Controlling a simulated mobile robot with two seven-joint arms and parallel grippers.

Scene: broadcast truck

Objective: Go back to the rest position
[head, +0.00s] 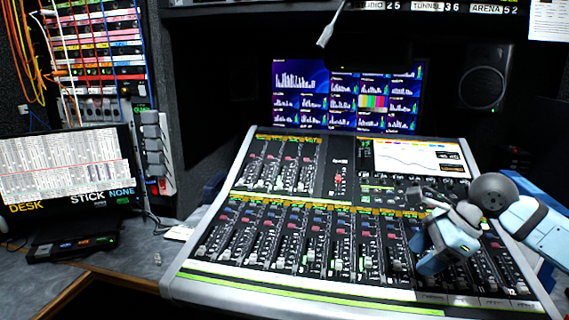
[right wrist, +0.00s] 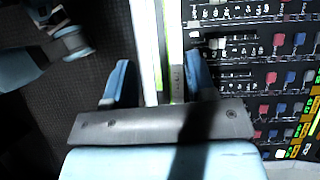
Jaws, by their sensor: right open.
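My right gripper (head: 422,254) is at the right side of the head view, over the lower right part of the mixing console (head: 345,292). Its light blue arm comes in from the right edge. In the right wrist view the two blue fingers stand apart, with nothing between them; the gripper (right wrist: 160,80) is open and empty. Behind the fingers are the console's pale front edge and its rows of faders and buttons. I cannot tell the exact gap to the console. My left gripper does not show in the head view.
A screen with meters (head: 345,95) stands behind the console, and a speaker (head: 483,78) is at the back right. A monitor (head: 65,165) stands on the left desk. A patch rack with cables (head: 100,60) is at the back left. Dark floor shows beside the console in the wrist view.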

